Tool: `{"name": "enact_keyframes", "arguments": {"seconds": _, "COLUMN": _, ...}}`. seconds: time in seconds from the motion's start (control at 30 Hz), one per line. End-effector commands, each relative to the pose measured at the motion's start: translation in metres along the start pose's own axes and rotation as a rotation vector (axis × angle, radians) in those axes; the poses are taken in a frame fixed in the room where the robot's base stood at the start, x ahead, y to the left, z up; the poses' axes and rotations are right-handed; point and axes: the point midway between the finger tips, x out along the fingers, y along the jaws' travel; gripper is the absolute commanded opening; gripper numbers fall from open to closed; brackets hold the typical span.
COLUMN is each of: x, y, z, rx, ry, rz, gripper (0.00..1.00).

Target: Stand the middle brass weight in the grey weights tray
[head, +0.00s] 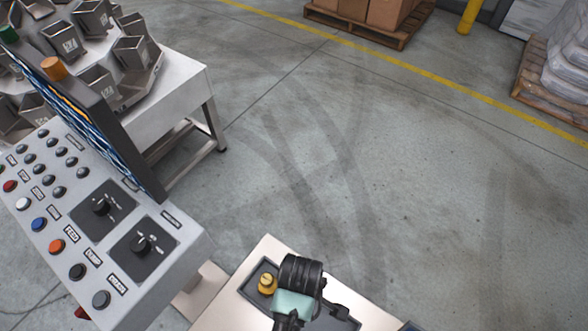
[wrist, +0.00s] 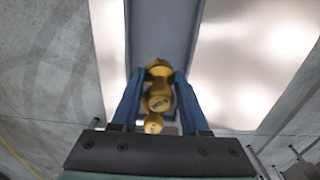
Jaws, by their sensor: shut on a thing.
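The grey weights tray (head: 250,284) lies on a pale bench top at the bottom of the head view. A brass weight (head: 267,284) stands upright in its left part. My gripper (head: 297,302) is over the tray, just right of that weight, and hides part of the tray. In the wrist view the two blue fingers of my gripper (wrist: 160,78) are shut on a brass weight (wrist: 159,100) with a marked face. More brass shows above and below it, and I cannot tell where one piece ends. The tray's grey floor (wrist: 162,30) fills the top middle.
A control panel (head: 185,233) with buttons and a tilted screen (head: 105,125) stand left of the bench. A weigher with steel hoppers (head: 68,42) is behind. Pallets (head: 375,32) are far back. The floor (head: 400,190) is clear.

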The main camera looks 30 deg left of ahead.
Motion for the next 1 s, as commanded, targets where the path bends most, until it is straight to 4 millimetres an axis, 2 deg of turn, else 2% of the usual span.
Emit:
{"name": "enact_keyframes", "arguments": {"seconds": 0.5, "x": 0.057, "y": 0.001, "z": 0.0, "rx": 0.001, "ry": 0.001, "rz": 0.001, "gripper": 0.0}}
{"name": "enact_keyframes", "arguments": {"seconds": 0.93, "x": 0.063, "y": 0.001, "z": 0.0, "rx": 0.001, "ry": 0.001, "rz": 0.002, "gripper": 0.0}}
{"name": "enact_keyframes", "arguments": {"seconds": 0.97, "x": 0.062, "y": 0.0, "z": 0.0, "rx": 0.001, "ry": 0.001, "rz": 0.002, "gripper": 0.5}}
{"name": "enact_keyframes", "arguments": {"seconds": 1.0, "x": 0.062, "y": 0.0, "z": 0.0, "rx": 0.001, "ry": 0.001, "rz": 0.002, "gripper": 0.57}}
